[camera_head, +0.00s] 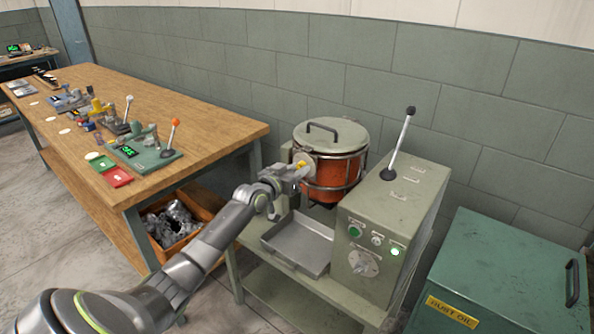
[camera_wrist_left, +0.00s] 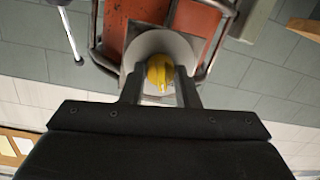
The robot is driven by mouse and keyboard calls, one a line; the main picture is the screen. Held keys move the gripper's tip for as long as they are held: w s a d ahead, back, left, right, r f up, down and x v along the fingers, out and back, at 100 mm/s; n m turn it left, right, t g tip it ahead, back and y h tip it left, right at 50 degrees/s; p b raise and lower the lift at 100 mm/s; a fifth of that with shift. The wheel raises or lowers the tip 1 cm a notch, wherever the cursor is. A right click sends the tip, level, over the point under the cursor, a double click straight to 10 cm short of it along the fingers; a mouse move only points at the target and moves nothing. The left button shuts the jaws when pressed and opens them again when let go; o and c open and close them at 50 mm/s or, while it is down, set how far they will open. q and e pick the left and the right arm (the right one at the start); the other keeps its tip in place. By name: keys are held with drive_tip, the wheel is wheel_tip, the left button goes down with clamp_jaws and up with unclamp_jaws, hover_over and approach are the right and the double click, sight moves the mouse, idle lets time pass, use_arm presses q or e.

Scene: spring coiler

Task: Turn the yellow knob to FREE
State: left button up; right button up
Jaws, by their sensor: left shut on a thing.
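The yellow knob (camera_wrist_left: 160,73) sits on a pale round plate (camera_wrist_left: 166,45) on the side of the orange drum. In the left wrist view my left gripper (camera_wrist_left: 160,84) has its two fingers on either side of the knob, shut on it. In the head view the gripper (camera_head: 298,172) reaches the drum's left side, and the knob (camera_head: 301,164) shows only as a small bit of yellow. The FREE mark cannot be read in either view. My right gripper is not in view.
The orange drum (camera_head: 335,172) has a grey lid and a metal cage. A grey machine box (camera_head: 385,230) with a lever (camera_head: 401,143) stands right of it. A metal tray (camera_head: 290,247) lies below. A wooden workbench (camera_head: 190,100) is at left, a green bin (camera_head: 500,270) at right.

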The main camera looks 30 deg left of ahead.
use_arm(q)
drive_tip(key=n, duration=0.4)
drive_tip(key=shift+a+h, duration=0.1)
drive_tip(key=shift+h, duration=0.2)
drive_tip(key=shift+r+n, duration=0.1)
drive_tip(key=shift+n, duration=0.2)
drive_tip(key=o, duration=1)
drive_tip(key=shift+s, duration=0.1)
drive_tip(key=s+p, duration=0.2)
drive_tip(key=s, duration=0.3)
drive_tip(key=s+a+r+p, duration=0.1)
drive_tip(key=s+p, duration=0.1)
drive_tip(key=s, duration=0.4)
drive_tip(key=s+p, duration=0.2)
drive_tip(key=s, duration=0.4)
drive_tip(key=shift+a+r, duration=0.15)
drive_tip(key=shift+r, duration=0.15)
